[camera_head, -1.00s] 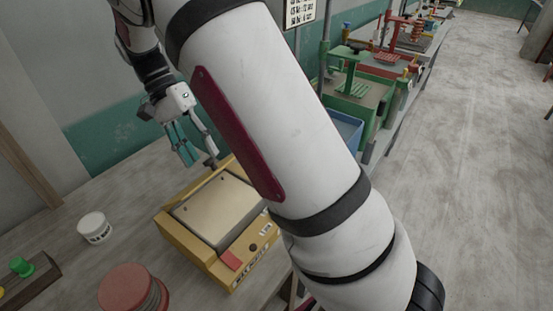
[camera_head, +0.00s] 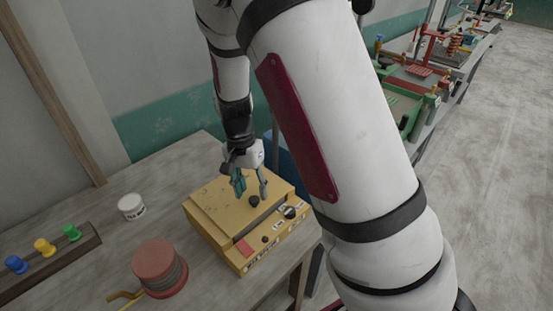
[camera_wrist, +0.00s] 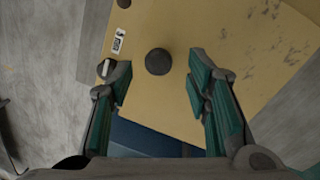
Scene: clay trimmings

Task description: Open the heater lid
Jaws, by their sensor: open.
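The heater (camera_head: 232,256) is a yellow box on the grey table. Its yellow lid (camera_head: 215,205) lies over the top, with a dark line along its front edge; I cannot tell whether it is fully seated. A round black knob (camera_head: 254,201) stands on the lid; it also shows in the wrist view (camera_wrist: 158,61). My gripper (camera_head: 252,193) points down over the lid at the knob. In the wrist view, my open teal fingers (camera_wrist: 158,78) are spread left and right of the knob, with clear space on both sides. They hold nothing.
A white jar (camera_head: 131,207), a red-topped round stack (camera_head: 160,268) and a rack with coloured pegs (camera_head: 45,253) stand left of the heater. A blue bin (camera_head: 287,163) is behind it. The table's edge is close on the heater's right.

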